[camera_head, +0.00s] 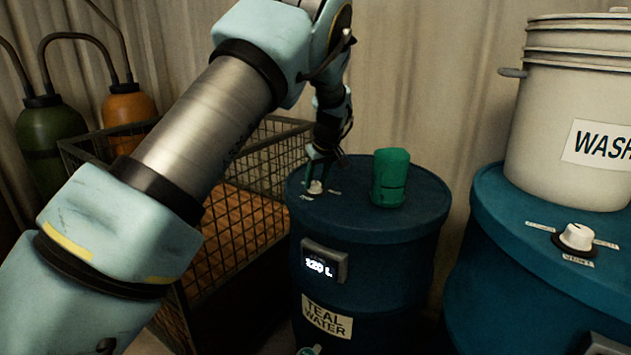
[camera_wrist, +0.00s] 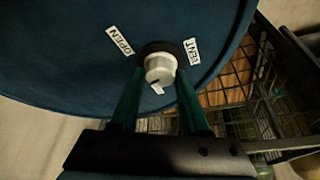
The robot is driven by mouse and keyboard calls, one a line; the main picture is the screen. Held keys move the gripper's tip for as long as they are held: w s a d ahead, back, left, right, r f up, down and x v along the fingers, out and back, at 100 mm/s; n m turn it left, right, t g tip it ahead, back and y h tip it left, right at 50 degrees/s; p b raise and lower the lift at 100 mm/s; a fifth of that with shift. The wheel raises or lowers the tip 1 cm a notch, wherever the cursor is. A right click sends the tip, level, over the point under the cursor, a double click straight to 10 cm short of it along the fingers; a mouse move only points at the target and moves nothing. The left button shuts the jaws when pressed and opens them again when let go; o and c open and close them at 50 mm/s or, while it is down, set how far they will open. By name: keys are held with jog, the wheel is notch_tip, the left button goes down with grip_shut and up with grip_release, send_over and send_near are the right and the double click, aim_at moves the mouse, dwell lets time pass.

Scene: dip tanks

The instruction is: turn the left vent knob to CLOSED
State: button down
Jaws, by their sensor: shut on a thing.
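The left vent knob (camera_head: 315,187) is a small white knob on top of the blue drum labelled TEAL WATER (camera_head: 380,226). My gripper (camera_head: 318,172) reaches down to it from above. In the wrist view the knob (camera_wrist: 160,67) sits on a black base between the tips of my two green fingers (camera_wrist: 158,82), which are shut on it. An OPEN label (camera_wrist: 120,41) is at its upper left and a VENT label (camera_wrist: 192,51) at its right. A third label below the knob is mostly hidden. A dark mark on the knob points toward the lower left.
A green cup-like container (camera_head: 391,178) stands on the same drum, right of the knob. A second blue drum (camera_head: 500,215) at right carries a white WASH bucket (camera_head: 575,120) and another vent knob (camera_head: 577,236). A wire cage (camera_head: 250,225) stands left, with gas cylinders (camera_head: 50,135) behind.

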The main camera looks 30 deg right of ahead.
jog(key=n+y, duration=0.1)
jog(key=n, duration=0.1)
jog(key=n+y+p, duration=0.1)
jog(key=n, duration=0.2)
jog(key=shift+d+n+g, duration=0.15)
jog(key=shift+n+g, duration=0.15)
jog(key=shift+g, duration=0.1)
dwell(0.4)
jog(key=shift+c, duration=1.9)
grip_release()
jog(key=b+v, duration=0.2)
jog(key=v, duration=0.8)
jog(key=shift+r, duration=0.35)
jog(key=shift+s+d, duration=0.15)
